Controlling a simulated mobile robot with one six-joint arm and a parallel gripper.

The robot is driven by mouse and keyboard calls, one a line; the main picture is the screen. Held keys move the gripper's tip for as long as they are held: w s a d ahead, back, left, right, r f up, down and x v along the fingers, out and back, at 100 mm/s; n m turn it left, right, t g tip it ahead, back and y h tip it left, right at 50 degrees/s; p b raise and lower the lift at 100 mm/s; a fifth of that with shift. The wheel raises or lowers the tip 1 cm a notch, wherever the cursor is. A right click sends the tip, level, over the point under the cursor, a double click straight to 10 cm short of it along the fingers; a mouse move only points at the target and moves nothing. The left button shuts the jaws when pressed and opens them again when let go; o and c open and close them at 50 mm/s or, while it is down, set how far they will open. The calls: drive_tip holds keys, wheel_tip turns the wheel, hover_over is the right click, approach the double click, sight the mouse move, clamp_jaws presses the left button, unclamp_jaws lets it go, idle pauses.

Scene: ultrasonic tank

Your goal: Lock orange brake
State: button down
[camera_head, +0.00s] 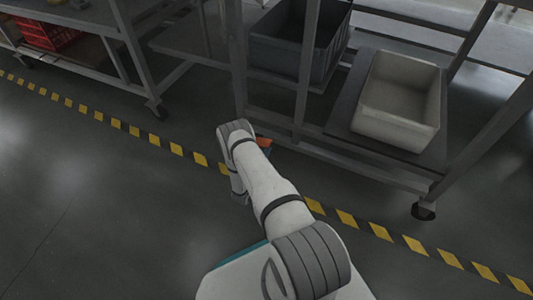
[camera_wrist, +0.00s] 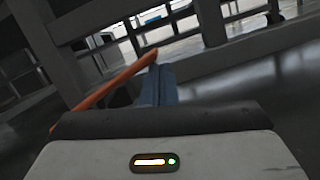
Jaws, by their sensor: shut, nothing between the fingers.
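The orange brake (camera_wrist: 112,88) is a long tilted lever in the wrist view, running from lower left up to the right. It lies beside a blue-grey part (camera_wrist: 161,84), with a dark part under it. In the head view only a small orange patch of the brake (camera_head: 263,142) shows beside my wrist, near the foot of the rack. My gripper (camera_wrist: 160,115) fills the bottom of the wrist view and is shut and empty. It is close to the brake; its fingertips are hidden, so I cannot tell if they touch.
A metal rack (camera_head: 300,85) stands beyond my arm, holding a dark grey bin (camera_head: 268,52) and a cream bin (camera_head: 388,122). Another caster (camera_head: 423,211) is at its right. A red crate (camera_head: 48,36) is at far left. Yellow-black tape (camera_head: 175,149) crosses the open floor.

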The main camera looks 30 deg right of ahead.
drive_tip(key=shift+r, duration=0.15)
idle(0.4)
drive_tip(key=shift+a, duration=0.1)
drive_tip(key=s+b+v, duration=0.1)
drive_tip(key=v, duration=0.9)
drive_tip(key=shift+d, duration=0.4)
